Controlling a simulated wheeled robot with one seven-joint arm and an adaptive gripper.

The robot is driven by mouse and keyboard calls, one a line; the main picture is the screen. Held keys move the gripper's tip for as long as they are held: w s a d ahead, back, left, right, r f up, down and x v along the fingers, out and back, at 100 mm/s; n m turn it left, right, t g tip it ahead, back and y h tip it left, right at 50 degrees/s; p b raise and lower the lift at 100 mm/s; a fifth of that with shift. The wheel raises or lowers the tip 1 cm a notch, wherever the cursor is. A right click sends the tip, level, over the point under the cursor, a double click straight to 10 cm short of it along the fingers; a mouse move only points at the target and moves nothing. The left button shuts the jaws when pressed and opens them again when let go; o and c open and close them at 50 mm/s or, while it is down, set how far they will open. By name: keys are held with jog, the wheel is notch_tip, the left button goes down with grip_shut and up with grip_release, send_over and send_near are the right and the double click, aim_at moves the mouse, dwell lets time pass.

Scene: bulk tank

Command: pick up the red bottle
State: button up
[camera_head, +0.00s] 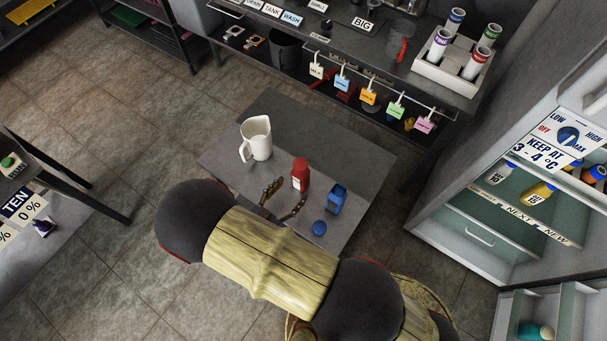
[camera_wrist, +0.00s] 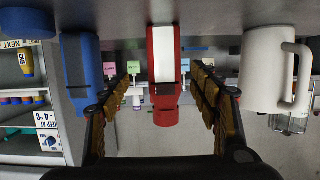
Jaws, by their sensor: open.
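The red bottle (camera_head: 300,174) with a white label stands upright on the small grey table (camera_head: 345,155). It also shows in the wrist view (camera_wrist: 165,100), hanging upside down in that picture, in the middle between my fingers. My gripper (camera_head: 283,198) is open beside the bottle, on its near side in the head view. In the wrist view my gripper (camera_wrist: 161,105) has one finger to each side of the bottle, with gaps on both sides. Whether the fingertips reach past the bottle I cannot tell. My arm hides part of the table's near edge.
A white jug (camera_head: 257,138) stands left of the bottle. A blue container (camera_head: 336,198) and a round blue lid (camera_head: 319,228) are to its right, close to my gripper. An open fridge (camera_head: 480,215) stands at the right. The table's far right part is clear.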

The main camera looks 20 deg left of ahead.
aim_at(296, 182)
jog(key=b+x, duration=0.1)
jog(key=x, duration=0.1)
jog(key=b+x, duration=0.1)
jog(key=x, duration=0.2)
jog(key=b+x, duration=0.1)
jog(key=x, duration=0.1)
jog(key=shift+w+a+r, duration=0.1)
jog(key=shift+w+a, duration=0.1)
jog(key=shift+w, duration=0.25)
jog(key=c, duration=0.3)
jog(key=c, duration=1.2)
jog(key=shift+o, duration=0.2)
